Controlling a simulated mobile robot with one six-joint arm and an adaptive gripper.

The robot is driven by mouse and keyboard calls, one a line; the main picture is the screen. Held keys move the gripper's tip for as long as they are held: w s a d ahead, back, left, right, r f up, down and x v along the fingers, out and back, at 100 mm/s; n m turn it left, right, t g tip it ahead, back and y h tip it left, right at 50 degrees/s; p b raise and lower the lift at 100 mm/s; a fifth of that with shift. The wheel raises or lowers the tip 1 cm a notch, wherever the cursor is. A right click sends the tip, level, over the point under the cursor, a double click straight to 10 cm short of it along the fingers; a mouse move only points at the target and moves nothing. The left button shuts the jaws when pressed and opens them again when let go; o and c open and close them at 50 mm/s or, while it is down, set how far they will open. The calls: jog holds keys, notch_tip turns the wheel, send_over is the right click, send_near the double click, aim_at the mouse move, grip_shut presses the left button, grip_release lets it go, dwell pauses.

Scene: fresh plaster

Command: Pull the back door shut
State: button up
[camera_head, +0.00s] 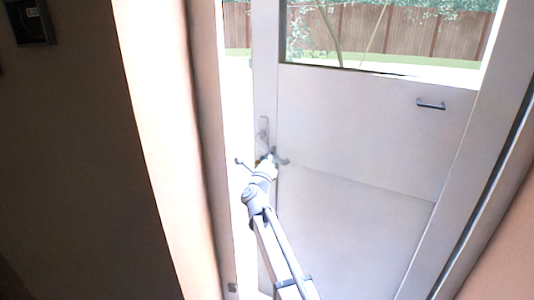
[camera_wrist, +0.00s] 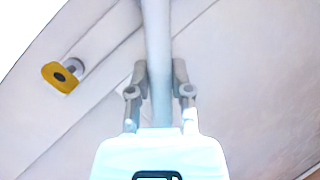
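The back door (camera_head: 360,130) is a pale panel with a window in its upper part. It stands open, with a bright gap along its left edge. My gripper (camera_head: 265,160) is at the door's left edge, at handle height. In the wrist view, a pale handle bar (camera_wrist: 157,35) runs between the two fingers of my gripper (camera_wrist: 160,72). The fingertips sit against both sides of the bar. In the head view my gripper hides much of the handle. A yellow-faced round fitting (camera_wrist: 60,76) on a metal stem is left of the fingers.
The pale door frame post (camera_head: 205,120) stands left of the gap. A dark wall (camera_head: 70,160) fills the far left, with a small dark box (camera_head: 30,22) on it. A small dark pull (camera_head: 431,104) is on the door's right. A fence (camera_head: 420,30) shows outside.

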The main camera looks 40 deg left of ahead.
jog(key=o, duration=0.4)
jog(key=shift+o, duration=0.3)
jog(key=shift+s+f, duration=0.1)
jog(key=shift+s+d, duration=0.1)
jog(key=shift+d, duration=0.05)
jog(key=d+b+v, duration=0.1)
jog(key=b+v, duration=0.4)
jog(key=v, duration=1)
jog(key=shift+r, duration=0.3)
dwell(1.2)
